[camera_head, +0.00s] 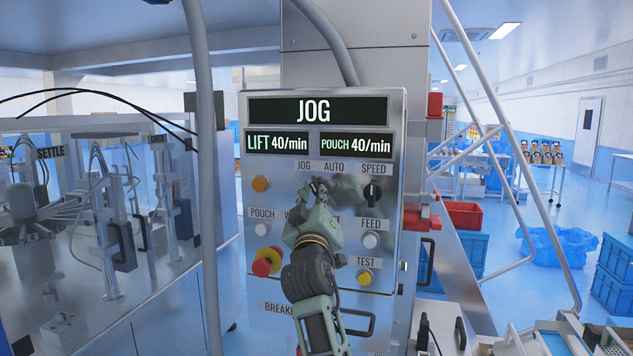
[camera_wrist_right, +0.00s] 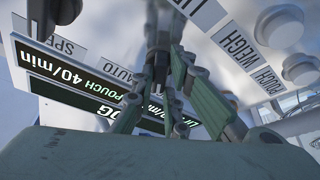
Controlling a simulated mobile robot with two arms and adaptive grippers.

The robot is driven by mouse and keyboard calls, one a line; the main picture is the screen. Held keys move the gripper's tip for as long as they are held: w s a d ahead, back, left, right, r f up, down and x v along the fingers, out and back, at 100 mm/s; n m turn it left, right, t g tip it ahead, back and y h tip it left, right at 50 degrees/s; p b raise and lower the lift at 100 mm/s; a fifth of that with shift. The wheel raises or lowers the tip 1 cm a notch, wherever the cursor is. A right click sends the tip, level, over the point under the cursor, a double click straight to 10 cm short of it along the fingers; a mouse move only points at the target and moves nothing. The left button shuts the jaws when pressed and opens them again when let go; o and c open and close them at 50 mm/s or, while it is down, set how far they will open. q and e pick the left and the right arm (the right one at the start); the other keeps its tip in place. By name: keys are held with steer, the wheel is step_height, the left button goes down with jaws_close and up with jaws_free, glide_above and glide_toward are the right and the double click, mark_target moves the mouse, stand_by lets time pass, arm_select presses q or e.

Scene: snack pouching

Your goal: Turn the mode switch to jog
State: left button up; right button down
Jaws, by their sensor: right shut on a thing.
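The control panel (camera_head: 228,180) stands upright in front of me, and its top display (camera_head: 317,111) reads JOG. My right gripper (camera_head: 319,187) reaches up to the panel just below the JOG label (camera_head: 303,166) and the AUTO label (camera_head: 334,166). It is shut on the mode switch, a dark knob (camera_wrist_right: 158,62) mostly hidden between the fingers. The knob's exact pointing direction is hard to tell. In the right wrist view the green finger links flank the knob. My left gripper is not in view.
Close by on the panel are the black speed knob (camera_head: 372,193), the orange lamp (camera_head: 260,184), the white feed button (camera_head: 371,240), the yellow test button (camera_head: 364,277) and the red emergency stop (camera_head: 262,267). A grey vertical pipe (camera_head: 207,200) stands left of the panel.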

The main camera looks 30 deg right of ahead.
steer(key=shift+n+y+p, duration=0.6)
steer(key=shift+n+p, duration=0.55)
steer(key=shift+n, duration=0.15)
steer(key=c, duration=1.8)
jaws_free()
steer(key=shift+o, duration=0.2)
steer(key=v, duration=1.2)
steer(key=shift+d+f, duration=0.1)
steer(key=shift+f, duration=0.05)
